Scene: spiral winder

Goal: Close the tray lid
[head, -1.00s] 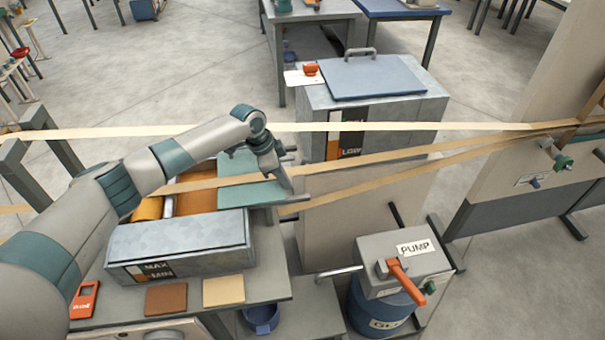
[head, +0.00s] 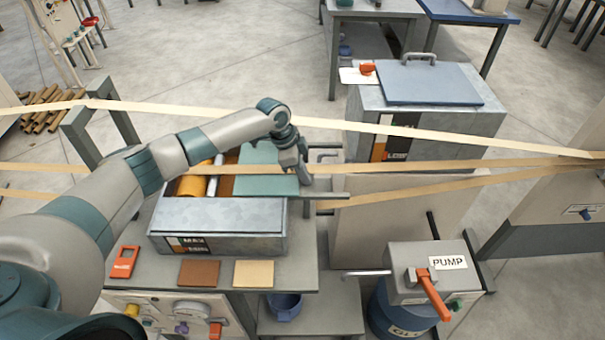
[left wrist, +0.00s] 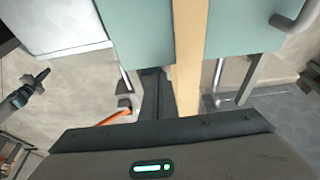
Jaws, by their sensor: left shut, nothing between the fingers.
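The grey metal tray (head: 218,215) stands on a bench at the middle left of the head view. A teal lid (head: 262,182) lies over its right part; the left part is uncovered and shows an orange roller and a metal roller. My left gripper (head: 304,182) is shut and empty at the lid's right edge; I cannot tell whether it touches. In the left wrist view the teal lid (left wrist: 140,35) fills the top, with a grey bar handle (left wrist: 295,14) at its right, and a dark finger (left wrist: 154,95) points at its edge. My right gripper is not in view.
Tan paper strips (head: 420,165) run across the scene, one over the lid. A pump (head: 430,265) with an orange lever stands at the right. A metal cabinet (head: 440,130) with a blue lid is behind. A brown and a tan block lie before the tray.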

